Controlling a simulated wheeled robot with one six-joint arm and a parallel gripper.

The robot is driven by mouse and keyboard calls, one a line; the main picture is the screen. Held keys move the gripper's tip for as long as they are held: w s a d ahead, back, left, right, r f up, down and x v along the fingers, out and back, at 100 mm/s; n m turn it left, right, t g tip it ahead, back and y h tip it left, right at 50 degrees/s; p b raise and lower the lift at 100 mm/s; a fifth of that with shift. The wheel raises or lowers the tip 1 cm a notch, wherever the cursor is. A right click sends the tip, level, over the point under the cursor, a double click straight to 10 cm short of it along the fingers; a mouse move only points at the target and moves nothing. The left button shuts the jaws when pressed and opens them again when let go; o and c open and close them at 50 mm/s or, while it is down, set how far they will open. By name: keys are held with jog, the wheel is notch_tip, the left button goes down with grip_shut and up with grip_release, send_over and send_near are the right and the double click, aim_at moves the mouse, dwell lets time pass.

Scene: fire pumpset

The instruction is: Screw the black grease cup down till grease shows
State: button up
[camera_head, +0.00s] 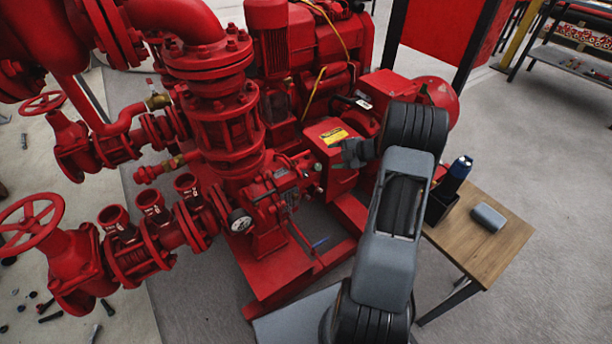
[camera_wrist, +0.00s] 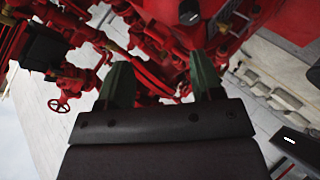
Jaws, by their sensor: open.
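My gripper (camera_head: 343,150) is in front of the red box with the yellow label (camera_head: 333,136) on the red pumpset. In the wrist view its two dark green fingers (camera_wrist: 158,72) stand wide apart, with nothing between them but red pipework farther off. I cannot pick out the black grease cup for certain in either view. A small black part with a pale mark (camera_wrist: 190,13) shows at the top of the wrist view, beyond the fingers, but I cannot tell what it is. No grease is visible.
Red pipes and handwheels (camera_head: 30,222) fill the left side. A wooden table (camera_head: 490,250) at right holds a grey case (camera_head: 488,217) and a dark holder with a bottle (camera_head: 459,169). Open floor lies beyond it.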

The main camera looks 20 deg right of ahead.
aim_at(305, 174)
jog(key=shift+n+g+y, duration=0.6)
jog(key=shift+g+y, duration=0.1)
jog(key=shift+y, duration=0.1)
jog(key=w+a+f+b, duration=0.1)
jog(key=a+f, duration=0.2)
jog(key=w+a+f+b, duration=0.2)
jog(key=a+f, duration=0.1)
jog(key=w+a+f+b, duration=0.1)
jog(key=a+f+b, duration=0.1)
jog(key=a+f, duration=0.1)
jog(key=shift+w+a+f, duration=0.15)
jog(key=shift+w+f, duration=0.1)
jog(key=shift+w, duration=0.05)
